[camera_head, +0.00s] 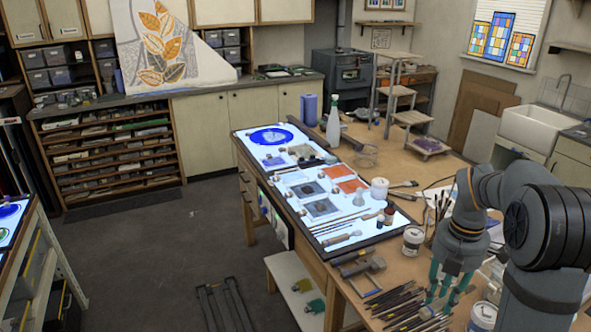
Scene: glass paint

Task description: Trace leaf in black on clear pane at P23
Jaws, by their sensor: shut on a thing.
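My gripper (445,294) is at the lower right, its teal fingers pointing down over the right end of a row of brushes and tools (398,303). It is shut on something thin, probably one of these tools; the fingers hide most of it. The lit light table (293,221) lies along the left side of the workbench, to the left of my gripper. Several panes lie on it, including grey squares (321,208) and orange ones (352,186). I cannot read a P23 label or tell which pane is the clear one. A large leaf drawing (163,45) stands at the back left.
A white tin (482,317) stands close to the right of the gripper. A spray bottle (333,124) is farther back. The bench's far middle is fairly clear.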

